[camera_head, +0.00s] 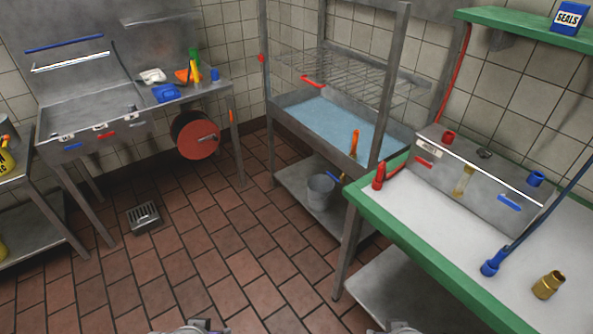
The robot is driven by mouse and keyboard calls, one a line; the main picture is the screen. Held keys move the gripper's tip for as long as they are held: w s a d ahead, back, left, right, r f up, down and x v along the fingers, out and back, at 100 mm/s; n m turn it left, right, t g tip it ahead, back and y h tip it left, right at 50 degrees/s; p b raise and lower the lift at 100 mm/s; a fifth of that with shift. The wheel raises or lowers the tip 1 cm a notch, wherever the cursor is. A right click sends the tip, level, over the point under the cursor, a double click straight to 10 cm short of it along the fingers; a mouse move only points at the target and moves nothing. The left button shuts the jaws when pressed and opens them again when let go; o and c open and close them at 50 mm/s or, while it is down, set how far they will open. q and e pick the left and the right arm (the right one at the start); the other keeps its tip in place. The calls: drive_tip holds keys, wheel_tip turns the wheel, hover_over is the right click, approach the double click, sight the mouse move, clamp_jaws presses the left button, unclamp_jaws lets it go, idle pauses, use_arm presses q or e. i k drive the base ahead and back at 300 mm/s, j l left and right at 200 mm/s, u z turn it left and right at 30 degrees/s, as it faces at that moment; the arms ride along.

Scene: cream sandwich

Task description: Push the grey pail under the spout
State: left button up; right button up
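The grey pail (320,193) stands upright on the low metal shelf under the blue-floored basin of the steel rack, right of centre. A small blue piece (338,178) shows just above its right rim; I cannot tell whether it belongs to the pail or to a spout. An orange lever (354,143) stands at the basin's front edge above the pail. I cannot clearly make out a spout. Only tips of my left gripper (200,327) and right gripper (397,329) show at the bottom edge, far from the pail. Their fingers are cut off or too small to read.
A green-edged bench (440,264) on the right has a leg and a low shelf near the pail. A steel sink table (95,140) with a red reel (196,136) stands back left. The tiled floor (210,240) between is clear except for a drain grate (144,216).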

sight(321, 187)
drive_tip(key=i+j+u, duration=0.35)
drive_tip(key=i, duration=0.35)
drive_tip(key=i+l+u, duration=0.1)
drive_tip(key=i+u, duration=0.2)
drive_tip(key=i, duration=0.45)
drive_tip(key=i+z, duration=0.3)
drive_tip(key=i, duration=0.15)
drive_tip(key=i+j+z, duration=0.25)
drive_tip(key=i, duration=0.15)
drive_tip(key=i+j+z, duration=0.3)
drive_tip(key=i, duration=0.15)
drive_tip(key=i+j+z, duration=0.15)
drive_tip(key=z, duration=0.25)
drive_tip(key=i+j+z, duration=0.25)
drive_tip(key=z, duration=0.15)
drive_tip(key=i+j+z, duration=0.1)
drive_tip(key=j+z, duration=0.15)
drive_tip(key=z, duration=0.2)
drive_tip(key=i+j+z, duration=0.2)
drive_tip(key=j+z, duration=0.2)
drive_tip(key=j, duration=0.2)
